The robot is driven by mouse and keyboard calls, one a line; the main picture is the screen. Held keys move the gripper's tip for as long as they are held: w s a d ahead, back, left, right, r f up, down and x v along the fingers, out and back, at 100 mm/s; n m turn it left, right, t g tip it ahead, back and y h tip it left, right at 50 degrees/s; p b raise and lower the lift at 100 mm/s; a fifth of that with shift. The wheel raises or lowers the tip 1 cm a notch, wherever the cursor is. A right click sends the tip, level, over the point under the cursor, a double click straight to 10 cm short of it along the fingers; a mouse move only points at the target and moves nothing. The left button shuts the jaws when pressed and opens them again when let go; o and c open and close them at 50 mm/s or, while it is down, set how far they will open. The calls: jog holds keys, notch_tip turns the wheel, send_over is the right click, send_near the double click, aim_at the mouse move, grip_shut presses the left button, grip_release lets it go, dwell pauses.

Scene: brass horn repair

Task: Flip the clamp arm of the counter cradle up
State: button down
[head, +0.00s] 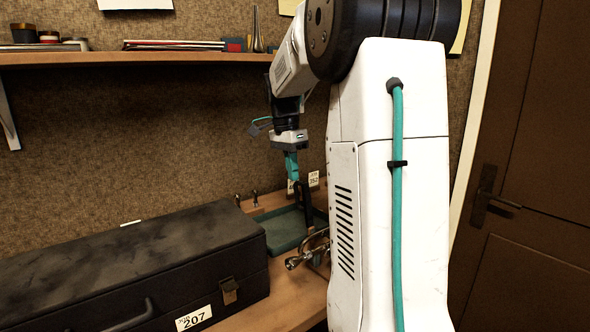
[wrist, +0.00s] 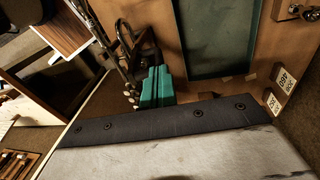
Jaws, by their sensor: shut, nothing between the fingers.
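My gripper (head: 291,172) points down over the counter with its teal fingers shut and empty. In the wrist view the fingers (wrist: 155,90) are close beside a dark curved bar, which appears to be the clamp arm (wrist: 126,36). In the head view the dark clamp arm (head: 304,207) stands roughly upright just below and right of the fingertips. I cannot tell whether the fingers touch it. A brass horn part (head: 307,258) lies low by the clamp. The rest of the cradle is mostly hidden behind my arm.
A black case (head: 140,265) tagged 207 fills the counter's left front. A shelf (head: 130,58) runs above. A door (head: 530,200) is at right.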

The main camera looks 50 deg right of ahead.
jog(key=shift+r, duration=0.1)
jog(key=shift+s+a+r, duration=0.15)
jog(key=shift+s+r, duration=0.15)
notch_tip(320, 180, up, 12)
jog(key=a, duration=0.1)
dwell(0.3)
